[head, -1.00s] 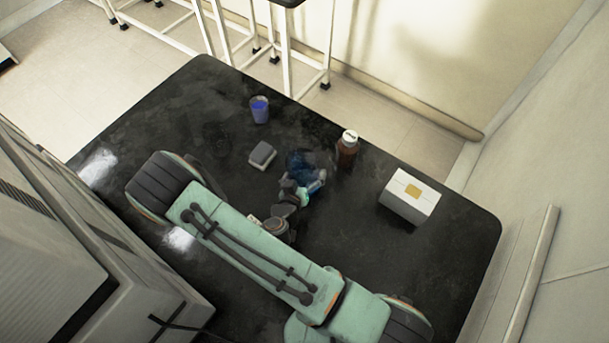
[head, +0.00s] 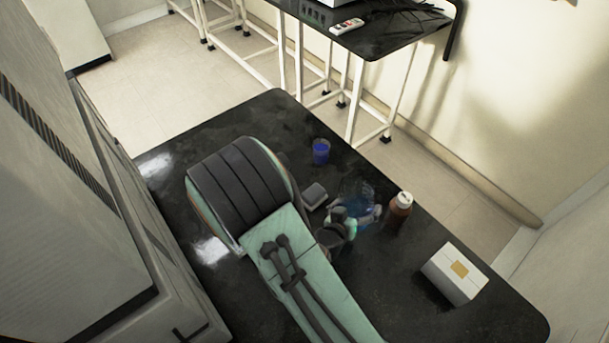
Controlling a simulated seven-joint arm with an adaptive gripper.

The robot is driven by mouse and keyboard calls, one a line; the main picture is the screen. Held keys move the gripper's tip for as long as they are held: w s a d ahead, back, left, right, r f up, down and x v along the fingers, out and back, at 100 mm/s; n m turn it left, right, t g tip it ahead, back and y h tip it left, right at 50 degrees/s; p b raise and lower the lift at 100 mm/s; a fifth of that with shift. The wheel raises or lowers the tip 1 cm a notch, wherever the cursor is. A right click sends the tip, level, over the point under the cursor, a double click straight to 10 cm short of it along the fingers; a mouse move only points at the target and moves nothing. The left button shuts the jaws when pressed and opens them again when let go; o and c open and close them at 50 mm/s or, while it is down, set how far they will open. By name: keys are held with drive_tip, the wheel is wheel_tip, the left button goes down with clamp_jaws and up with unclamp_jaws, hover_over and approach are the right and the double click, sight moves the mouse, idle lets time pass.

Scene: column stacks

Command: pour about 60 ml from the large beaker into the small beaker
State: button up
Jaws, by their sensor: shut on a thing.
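The large beaker (head: 357,193) is clear with blue liquid in it and is near the middle of the black table, left of the brown bottle. My gripper (head: 354,217) is shut on it from the near side, and my wrist hides part of its lower near side. It looks roughly upright; I cannot tell how far it is above the table. The small beaker (head: 321,151) stands upright near the table's far edge, up and left of the large beaker, with blue-violet liquid inside. The two beakers are apart.
A small grey block (head: 314,194) lies just left of the large beaker. A brown bottle with a white cap (head: 400,208) stands close on its right. A white box (head: 455,272) sits farther right. The black table (head: 250,125) is bare left of the small beaker.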

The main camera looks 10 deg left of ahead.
sight(358, 185)
wheel_tip(358, 185, up, 5)
drive_tip(key=shift+r, duration=0.15)
drive_tip(key=shift+w+a+f, duration=0.15)
drive_tip(key=shift+a+f, duration=0.05)
drive_tip(key=shift+f, duration=0.05)
drive_tip(key=shift+w+a+f, duration=0.15)
drive_tip(key=shift+a, duration=0.3)
drive_tip(key=w+a+n+y, duration=0.4)
drive_tip(key=a+y, duration=0.1)
drive_tip(key=a, duration=1)
drive_tip(key=w+a+n+y, duration=0.3)
drive_tip(key=a+n+y, duration=0.15)
drive_tip(key=a, duration=0.95)
drive_tip(key=shift+y, duration=0.45)
wheel_tip(358, 185, down, 10)
drive_tip(key=shift+w+d, duration=0.1)
drive_tip(key=shift+w, duration=0.05)
drive_tip(key=shift+d+m, duration=0.15)
drive_tip(key=shift+m, duration=0.2)
